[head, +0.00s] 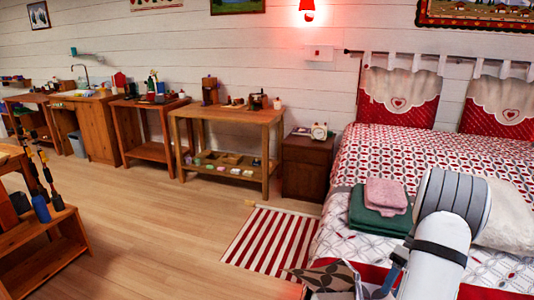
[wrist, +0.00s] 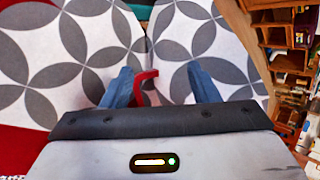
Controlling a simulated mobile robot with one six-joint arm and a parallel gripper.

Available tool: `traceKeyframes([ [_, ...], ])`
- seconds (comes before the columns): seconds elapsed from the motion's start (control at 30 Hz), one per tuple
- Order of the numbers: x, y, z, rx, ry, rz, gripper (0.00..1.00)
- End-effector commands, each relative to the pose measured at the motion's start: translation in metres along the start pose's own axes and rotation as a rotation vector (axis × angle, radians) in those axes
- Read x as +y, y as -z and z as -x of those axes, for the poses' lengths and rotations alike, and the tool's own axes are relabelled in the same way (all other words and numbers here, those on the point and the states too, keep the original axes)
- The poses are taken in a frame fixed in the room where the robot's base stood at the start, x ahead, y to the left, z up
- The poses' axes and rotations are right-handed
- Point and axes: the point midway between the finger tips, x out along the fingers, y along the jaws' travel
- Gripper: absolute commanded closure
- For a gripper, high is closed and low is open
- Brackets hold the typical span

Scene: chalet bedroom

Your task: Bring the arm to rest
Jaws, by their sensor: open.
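My arm (head: 440,250) reaches in at the lower right of the head view, over the near side of the bed (head: 480,275). My gripper (wrist: 160,86) shows in the wrist view as two blue fingers, apart from each other. A thin red piece (wrist: 146,76) shows between the fingers in the picture; I cannot tell whether it touches them or what it belongs to. Beyond the fingers lies white cloth with grey circles (wrist: 85,35). In the head view the fingers are hard to make out at the bottom edge.
A folded green cloth (head: 375,214) and pink cloth (head: 386,194) lie on the bed beside my arm. A striped rug (head: 262,240) lies left of the bed. A nightstand (head: 305,165) and a wooden table (head: 230,115) stand by the wall. The floor (head: 160,230) at the left middle is clear.

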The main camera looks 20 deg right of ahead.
Motion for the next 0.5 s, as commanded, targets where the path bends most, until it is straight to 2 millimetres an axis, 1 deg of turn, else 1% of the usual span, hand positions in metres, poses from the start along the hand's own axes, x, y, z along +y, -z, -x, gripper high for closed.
traceKeyframes([
  [0.03,-0.035,0.007,0.013,-0.014,-0.056,-0.007,0.45],
  [0.07,-0.051,0.011,0.016,-0.018,-0.087,-0.017,0.45],
  [0.1,-0.071,0.015,0.019,-0.023,-0.128,-0.029,0.45],
  [0.17,-0.102,0.021,0.024,-0.024,-0.189,-0.044,0.45],
  [0.2,-0.123,0.023,0.026,-0.021,-0.228,-0.055,0.45],
  [0.27,-0.153,0.025,0.027,-0.013,-0.286,-0.067,0.45],
  [0.3,-0.173,0.026,0.028,-0.005,-0.324,-0.073,0.45],
  [0.37,-0.202,0.025,0.028,0.013,-0.378,-0.082,0.45],
  [0.4,-0.22,0.024,0.027,0.027,-0.412,-0.087,0.45],
  [0.47,-0.247,0.021,0.025,0.052,-0.462,-0.091,0.45],
  [0.5,-0.265,0.018,0.023,0.072,-0.493,-0.094,0.45],
])
